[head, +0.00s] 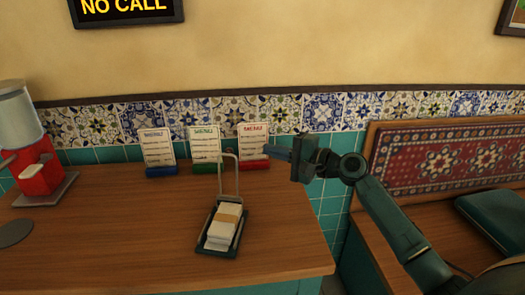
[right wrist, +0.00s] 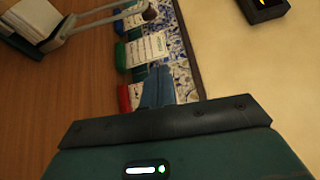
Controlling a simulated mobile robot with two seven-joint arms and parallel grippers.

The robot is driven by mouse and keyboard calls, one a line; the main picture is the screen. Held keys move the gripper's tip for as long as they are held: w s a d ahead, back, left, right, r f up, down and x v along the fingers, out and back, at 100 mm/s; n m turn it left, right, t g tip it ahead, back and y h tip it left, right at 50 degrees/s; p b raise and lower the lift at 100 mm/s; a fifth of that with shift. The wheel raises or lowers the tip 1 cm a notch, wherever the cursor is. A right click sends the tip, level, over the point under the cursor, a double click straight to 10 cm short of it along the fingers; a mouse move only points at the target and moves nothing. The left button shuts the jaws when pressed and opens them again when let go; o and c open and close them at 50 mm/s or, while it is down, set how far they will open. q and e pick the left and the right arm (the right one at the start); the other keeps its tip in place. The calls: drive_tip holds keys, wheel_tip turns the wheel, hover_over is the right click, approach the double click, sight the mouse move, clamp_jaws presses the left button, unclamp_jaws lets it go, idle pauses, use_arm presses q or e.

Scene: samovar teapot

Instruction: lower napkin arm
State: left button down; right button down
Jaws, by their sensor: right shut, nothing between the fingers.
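The napkin holder (head: 238,238) stands on the wooden counter with a banded stack of white napkins (head: 222,228) in it. Its napkin arm (head: 238,183), a thin wire loop, is raised and stands nearly upright from the holder. In the right wrist view the napkin arm (right wrist: 100,19) runs across the top left, away from the napkins (right wrist: 35,14). My left gripper is not in view.
Three menu cards, in blue (head: 158,148), green (head: 205,145) and red (head: 254,140) stands, line the back of the counter (head: 120,225) by the tiled wall. A red dispenser (head: 40,170) stands at left. A patterned bench back (head: 450,155) is at right.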

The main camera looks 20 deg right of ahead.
use_arm(q)
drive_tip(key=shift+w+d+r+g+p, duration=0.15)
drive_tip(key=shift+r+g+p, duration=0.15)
drive_tip(key=shift+p, duration=0.85)
use_arm(e)
drive_tip(key=w+a, duration=0.3)
drive_tip(key=a, duration=0.4)
drive_tip(key=shift+w+a, duration=0.2)
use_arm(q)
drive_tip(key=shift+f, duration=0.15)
